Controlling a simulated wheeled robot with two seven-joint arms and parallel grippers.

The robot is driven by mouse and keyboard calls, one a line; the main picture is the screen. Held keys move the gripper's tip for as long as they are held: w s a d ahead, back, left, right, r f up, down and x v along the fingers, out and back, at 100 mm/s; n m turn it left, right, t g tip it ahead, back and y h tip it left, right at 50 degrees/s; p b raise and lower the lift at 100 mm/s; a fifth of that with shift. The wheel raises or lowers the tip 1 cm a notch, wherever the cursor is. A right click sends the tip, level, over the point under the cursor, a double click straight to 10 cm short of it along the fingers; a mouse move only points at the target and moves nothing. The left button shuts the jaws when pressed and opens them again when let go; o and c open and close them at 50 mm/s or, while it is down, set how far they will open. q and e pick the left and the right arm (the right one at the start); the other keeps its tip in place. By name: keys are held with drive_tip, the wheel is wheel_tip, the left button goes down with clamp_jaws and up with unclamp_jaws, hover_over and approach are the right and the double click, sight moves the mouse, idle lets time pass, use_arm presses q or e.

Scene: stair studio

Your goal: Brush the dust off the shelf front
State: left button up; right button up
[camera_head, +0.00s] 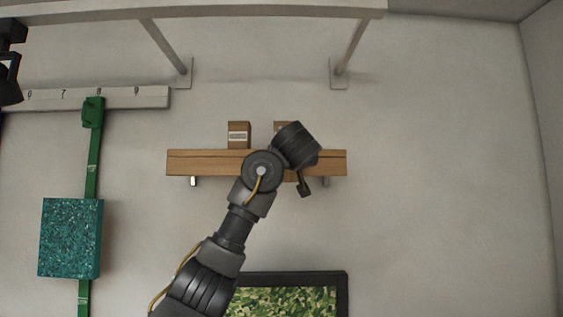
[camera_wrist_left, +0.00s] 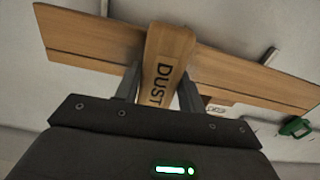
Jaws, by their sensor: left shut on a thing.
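The wooden shelf (camera_head: 220,163) is fixed to the wall, and its long front edge faces me. My left arm reaches up across its right half and hides part of it. In the left wrist view my left gripper (camera_wrist_left: 158,88) is shut on a tan wooden brush handle (camera_wrist_left: 172,45) marked "DUST". The handle stands between the two fingers, with the shelf (camera_wrist_left: 90,38) behind it. The bristles are hidden, so I cannot tell whether they touch the shelf. No dust can be made out. My right gripper is not in view.
A teal speckled block (camera_head: 70,238) and green strap (camera_head: 92,165) hang left. A dark-framed green panel (camera_head: 342,290) is below. The wall right of the shelf is clear.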

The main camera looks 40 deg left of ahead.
use_arm(q)
drive_tip(key=shift+w+d, duration=0.2)
drive_tip(key=shift+d, duration=0.1)
drive_tip(key=shift+w+d, duration=1.1)
drive_tip(key=shift+d, duration=0.3)
drive_tip(key=shift+w+d, duration=0.6)
drive_tip(key=shift+d, duration=0.15)
drive_tip(key=shift+w+d, duration=0.55)
drive_tip(key=shift+d, duration=0.2)
drive_tip(key=shift+a, duration=0.1)
drive_tip(key=shift+s+r, duration=0.1)
